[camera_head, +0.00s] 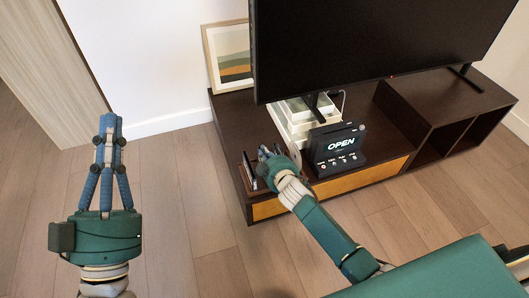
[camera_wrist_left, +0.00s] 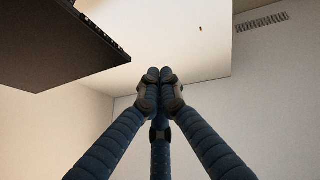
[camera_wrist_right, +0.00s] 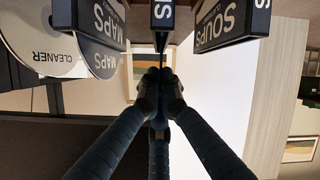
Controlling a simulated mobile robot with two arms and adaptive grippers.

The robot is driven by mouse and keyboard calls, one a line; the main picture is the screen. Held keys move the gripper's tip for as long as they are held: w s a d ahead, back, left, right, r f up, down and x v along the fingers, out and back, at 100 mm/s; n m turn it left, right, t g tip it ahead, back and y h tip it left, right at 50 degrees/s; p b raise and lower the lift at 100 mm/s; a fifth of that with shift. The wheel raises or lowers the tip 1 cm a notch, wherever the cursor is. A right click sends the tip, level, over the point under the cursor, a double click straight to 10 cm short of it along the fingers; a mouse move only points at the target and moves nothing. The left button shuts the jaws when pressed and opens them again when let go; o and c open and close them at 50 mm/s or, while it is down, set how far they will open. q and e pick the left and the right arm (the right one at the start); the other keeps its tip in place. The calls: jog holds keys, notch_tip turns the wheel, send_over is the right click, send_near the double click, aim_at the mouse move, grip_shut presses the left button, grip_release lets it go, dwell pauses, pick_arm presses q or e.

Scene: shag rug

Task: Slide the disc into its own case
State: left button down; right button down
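My right gripper (camera_wrist_right: 159,75) is closed at the left end of the low cabinet, by the row of cases; it also shows in the head view (camera_head: 265,160). A thin dark edge-on strip, apparently the disc (camera_wrist_right: 160,45), runs from its fingertips toward a middle case (camera_wrist_right: 163,12) whose label shows only an "S". Beside it stand a black "MAPS" case (camera_wrist_right: 97,22) and a "SOUPS" case (camera_wrist_right: 228,22). A pale "CLEANER" disc (camera_wrist_right: 38,35) and a "MAPS" disc (camera_wrist_right: 103,60) show at left. My left gripper (camera_head: 107,125) is shut and empty, away from the cabinet; its fingertips meet (camera_wrist_left: 160,75).
The dark cabinet (camera_head: 455,98) bears a black player marked "OPEN" (camera_head: 338,148), a white tray (camera_head: 297,118) and a large television (camera_head: 370,40). A framed picture (camera_head: 228,55) leans on the wall behind. The wood floor (camera_head: 185,215) between my arms is clear.

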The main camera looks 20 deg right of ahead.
pick_arm(q)
jog(key=shift+s+r, duration=0.1)
jog(key=shift+r, duration=0.05)
jog(key=shift+r, duration=0.1)
pick_arm(e)
jog(key=c, duration=1.9)
grip_release()
pick_arm(q)
jog(key=shift+r, duration=0.1)
pick_arm(e)
jog(key=shift+o, duration=0.2)
